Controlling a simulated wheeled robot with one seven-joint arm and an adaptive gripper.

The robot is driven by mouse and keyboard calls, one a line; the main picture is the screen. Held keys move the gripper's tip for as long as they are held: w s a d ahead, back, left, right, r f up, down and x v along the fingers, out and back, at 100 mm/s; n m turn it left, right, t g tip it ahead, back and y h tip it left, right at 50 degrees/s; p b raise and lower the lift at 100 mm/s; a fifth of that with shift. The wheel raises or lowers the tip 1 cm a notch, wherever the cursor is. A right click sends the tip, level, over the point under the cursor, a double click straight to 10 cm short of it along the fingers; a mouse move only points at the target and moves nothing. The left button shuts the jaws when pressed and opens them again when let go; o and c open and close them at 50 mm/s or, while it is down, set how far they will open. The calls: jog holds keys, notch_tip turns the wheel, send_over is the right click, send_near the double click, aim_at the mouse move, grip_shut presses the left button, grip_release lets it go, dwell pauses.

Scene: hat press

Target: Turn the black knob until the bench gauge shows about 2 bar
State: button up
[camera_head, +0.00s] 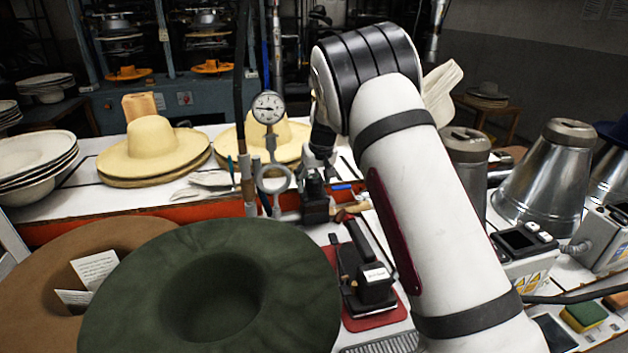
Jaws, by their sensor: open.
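The bench gauge (267,108) is a round white dial on an upright pipe, left of my arm. Its dark needle shows, but the numbers are too small to read. A grey ring-shaped fitting (274,179) is on the pipework below it. My arm bends over from the right, and my gripper (315,207) points down just right of the pipework, small and dark. It is open, with nothing visible between its fingers. I cannot make out the black knob; it may be hidden by my gripper or the pipework.
A green felt hat (215,290) and a brown one (60,265) fill the front left. Straw hats (152,150) stand behind on the white bench. A black-handled tool (372,285) sits on a red mat (385,318) in front. Metal cones (545,175) stand at right.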

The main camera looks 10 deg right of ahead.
jog(key=c, duration=1.1)
jog(key=shift+m, duration=0.4)
jog(key=m+h+b, duration=0.1)
jog(key=m, duration=0.2)
jog(key=shift+h, duration=0.3)
jog(key=shift+m+g+h+b, duration=0.3)
jog(key=shift+m+g+h, duration=0.15)
jog(key=shift+m, duration=1.15)
jog(key=o, duration=1.1)
